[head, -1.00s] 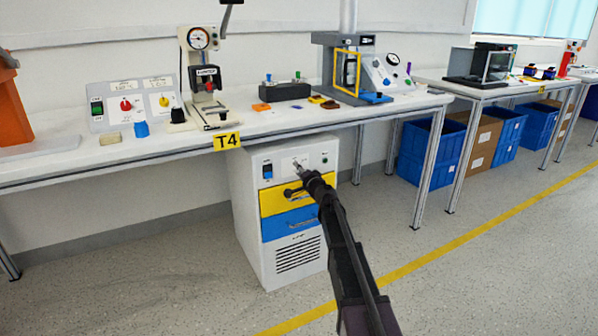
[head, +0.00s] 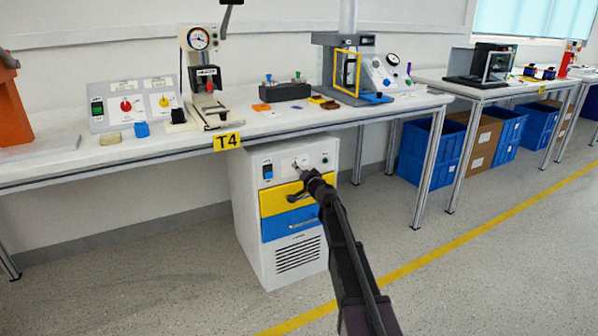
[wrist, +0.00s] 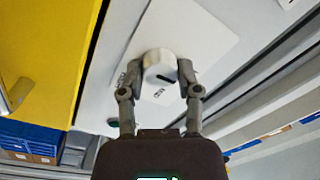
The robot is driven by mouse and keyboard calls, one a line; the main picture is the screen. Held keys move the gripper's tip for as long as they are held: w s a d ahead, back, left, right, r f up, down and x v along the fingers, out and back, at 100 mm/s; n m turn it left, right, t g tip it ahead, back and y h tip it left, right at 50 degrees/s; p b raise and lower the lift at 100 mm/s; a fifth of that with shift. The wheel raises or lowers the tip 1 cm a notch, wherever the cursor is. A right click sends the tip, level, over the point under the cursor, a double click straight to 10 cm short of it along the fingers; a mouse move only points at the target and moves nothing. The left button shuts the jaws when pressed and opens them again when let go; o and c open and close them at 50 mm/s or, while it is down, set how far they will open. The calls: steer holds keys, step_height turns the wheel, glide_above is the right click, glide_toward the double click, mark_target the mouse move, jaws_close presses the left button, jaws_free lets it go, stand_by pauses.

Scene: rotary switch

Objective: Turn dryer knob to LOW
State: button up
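The dryer (head: 251,240) is the white cabinet under the bench, with a panel at its top. Its knob (wrist: 159,62) is a short white cylinder on a white label plate. A dark mark on the knob lies toward its lower right edge in the wrist view. Small printing beside the knob is too blurred to read. My gripper (wrist: 159,72) has one finger on each side of the knob, both tips against it with no clear gap. In the head view my gripper (head: 298,170) reaches the panel and mostly hides the knob.
A blue rocker switch (head: 267,171) is left of the knob. Yellow (head: 285,199) and blue (head: 290,222) drawer fronts lie below the panel. The bench edge (head: 180,148) runs above the dryer. Blue bins (head: 432,155) stand under the bench to the right. The floor in front is clear.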

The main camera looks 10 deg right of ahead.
steer(key=o, duration=0.4)
steer(key=shift+o, duration=0.2)
steer(key=shift+m, duration=0.4)
